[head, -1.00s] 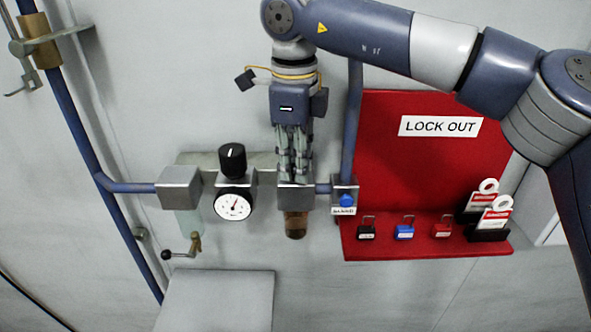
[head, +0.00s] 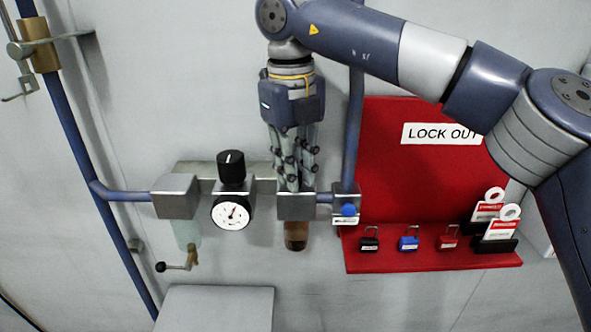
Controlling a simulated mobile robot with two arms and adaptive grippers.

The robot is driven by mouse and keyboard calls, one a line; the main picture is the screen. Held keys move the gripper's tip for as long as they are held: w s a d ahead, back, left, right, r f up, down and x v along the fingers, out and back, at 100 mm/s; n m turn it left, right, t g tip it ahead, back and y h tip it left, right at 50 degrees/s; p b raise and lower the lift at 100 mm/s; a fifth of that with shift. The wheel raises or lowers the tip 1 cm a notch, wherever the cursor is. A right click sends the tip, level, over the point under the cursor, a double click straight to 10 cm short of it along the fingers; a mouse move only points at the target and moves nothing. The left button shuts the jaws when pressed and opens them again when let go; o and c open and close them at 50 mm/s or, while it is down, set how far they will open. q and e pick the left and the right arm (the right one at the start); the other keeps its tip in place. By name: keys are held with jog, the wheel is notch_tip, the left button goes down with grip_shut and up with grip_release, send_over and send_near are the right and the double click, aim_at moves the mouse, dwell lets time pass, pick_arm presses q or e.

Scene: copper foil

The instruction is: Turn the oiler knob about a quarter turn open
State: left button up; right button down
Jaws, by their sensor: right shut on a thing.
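The oiler is the grey metal block (head: 297,207) with an amber bowl (head: 296,236) below it, in the pipe line right of the gauge. Its knob, on top of the block, is hidden behind my fingers. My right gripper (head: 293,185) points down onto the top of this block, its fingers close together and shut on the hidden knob. The wrist is turned, so the gripper shows at an angle. My left gripper is not in view.
To the left stand a regulator with a black knob (head: 231,166) and a white gauge (head: 231,212), and a filter block (head: 175,196). To the right are a blue button (head: 348,210) and a red lockout board (head: 420,185) with padlocks and tags. A grey box top (head: 216,308) lies below.

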jog(key=shift+f, duration=0.2)
dwell(0.3)
jog(key=c, duration=1.5)
grip_release()
jog(key=shift+r, duration=0.15)
jog(key=r, duration=1.2)
jog(key=shift+s+a, duration=0.15)
jog(key=shift+a, duration=0.1)
jog(key=shift+f, duration=0.1)
